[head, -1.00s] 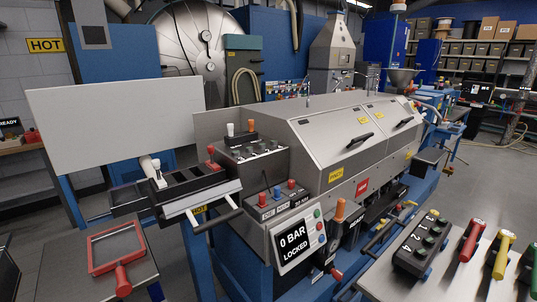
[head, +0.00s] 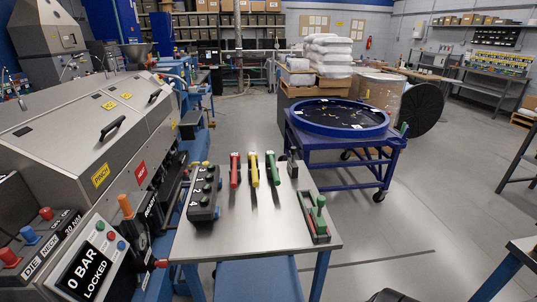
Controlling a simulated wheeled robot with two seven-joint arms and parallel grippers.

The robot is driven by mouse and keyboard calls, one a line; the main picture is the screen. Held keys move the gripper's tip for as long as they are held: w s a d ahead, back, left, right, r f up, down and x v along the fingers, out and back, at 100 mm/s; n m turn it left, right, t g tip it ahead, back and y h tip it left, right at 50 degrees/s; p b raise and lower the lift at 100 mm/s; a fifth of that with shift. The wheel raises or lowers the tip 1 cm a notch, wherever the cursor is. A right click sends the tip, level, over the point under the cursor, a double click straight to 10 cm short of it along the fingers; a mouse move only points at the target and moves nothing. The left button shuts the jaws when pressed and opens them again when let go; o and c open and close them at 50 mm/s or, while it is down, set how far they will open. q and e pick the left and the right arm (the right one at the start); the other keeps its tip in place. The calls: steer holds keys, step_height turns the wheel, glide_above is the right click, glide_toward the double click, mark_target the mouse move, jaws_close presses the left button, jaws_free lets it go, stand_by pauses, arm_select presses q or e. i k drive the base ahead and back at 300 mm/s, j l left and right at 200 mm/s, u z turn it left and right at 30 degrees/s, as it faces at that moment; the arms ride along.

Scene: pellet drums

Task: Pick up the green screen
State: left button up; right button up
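No object that I can clearly identify as a green screen shows. A steel-topped table (head: 240,238) stands in front of me. At its right front corner, a small grey frame or tray (head: 306,212) has an upright green handle (head: 319,213); I cannot tell whether it holds a screen. Farther back on the table lies a green-handled tool (head: 274,168), beside a yellow-handled tool (head: 254,168) and a red-handled tool (head: 234,169). Neither of my grippers is in view.
A black button box (head: 204,192) sits on the table's left. The grey machine (head: 70,130) stands at left. A blue wheeled cart with a round rimmed tray (head: 296,122) stands behind the table at right. Open floor (head: 440,220) lies right of the table.

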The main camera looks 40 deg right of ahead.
mark_target(320, 225)
steer(key=l+z, duration=0.1)
steer(key=z, duration=0.8)
steer(key=l+z, duration=0.1)
steer(key=z, duration=0.35)
steer(key=i+z, duration=0.1)
steer(key=z, duration=0.35)
steer(key=u, duration=3)
steer(key=z, duration=3)
